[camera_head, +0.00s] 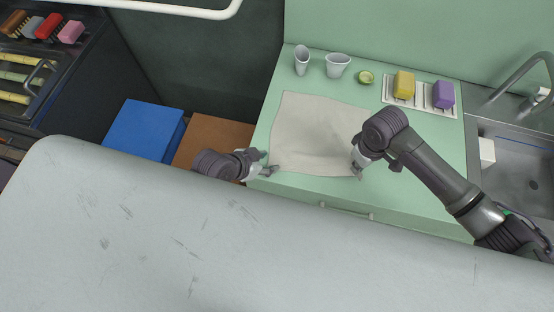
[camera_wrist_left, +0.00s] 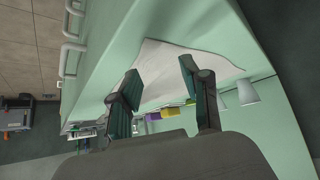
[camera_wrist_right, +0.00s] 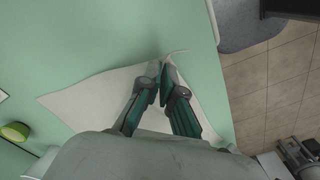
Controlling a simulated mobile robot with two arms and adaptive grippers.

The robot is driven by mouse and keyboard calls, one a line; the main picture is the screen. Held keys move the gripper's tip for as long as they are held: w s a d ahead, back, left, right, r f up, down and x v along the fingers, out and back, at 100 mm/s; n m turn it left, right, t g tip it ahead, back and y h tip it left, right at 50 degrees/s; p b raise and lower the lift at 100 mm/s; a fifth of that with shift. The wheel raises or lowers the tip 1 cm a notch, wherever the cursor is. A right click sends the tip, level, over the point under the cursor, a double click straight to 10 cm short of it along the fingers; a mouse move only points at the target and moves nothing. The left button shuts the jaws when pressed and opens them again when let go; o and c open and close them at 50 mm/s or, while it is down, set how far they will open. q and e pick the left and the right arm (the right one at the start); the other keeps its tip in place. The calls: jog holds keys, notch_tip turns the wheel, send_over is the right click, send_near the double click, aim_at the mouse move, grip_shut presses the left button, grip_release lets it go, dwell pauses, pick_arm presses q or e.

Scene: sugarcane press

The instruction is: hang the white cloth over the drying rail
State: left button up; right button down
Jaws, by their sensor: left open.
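The white cloth (camera_head: 310,128) lies spread on the green counter, its near edge by the counter's front. My left gripper (camera_head: 268,163) is open at the cloth's near left corner. In the left wrist view, its parted fingers (camera_wrist_left: 160,70) frame the cloth (camera_wrist_left: 170,62), with nothing clearly held. My right gripper (camera_head: 357,170) is at the near right corner. In the right wrist view, its fingertips (camera_wrist_right: 163,80) are together on the cloth (camera_wrist_right: 100,93), with a small bit of the corner showing past them. A white tube (camera_head: 180,9) at the top left may be the drying rail.
Two cups (camera_head: 337,65), a cut lime (camera_head: 366,77) and a rack with yellow (camera_head: 404,84) and purple (camera_head: 443,95) blocks stand behind the cloth. A sink (camera_head: 520,165) is at right. Blue (camera_head: 145,130) and brown (camera_head: 212,135) boxes are left of the counter.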

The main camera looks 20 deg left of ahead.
aim_at(277, 162)
pick_arm(q)
jog(key=shift+x, duration=1.65)
jog(key=shift+f, duration=0.1)
jog(key=shift+c, duration=0.4)
jog(key=shift+s+f, duration=0.1)
jog(key=shift+f, duration=0.05)
grip_shut()
jog(key=shift+r, duration=2.65)
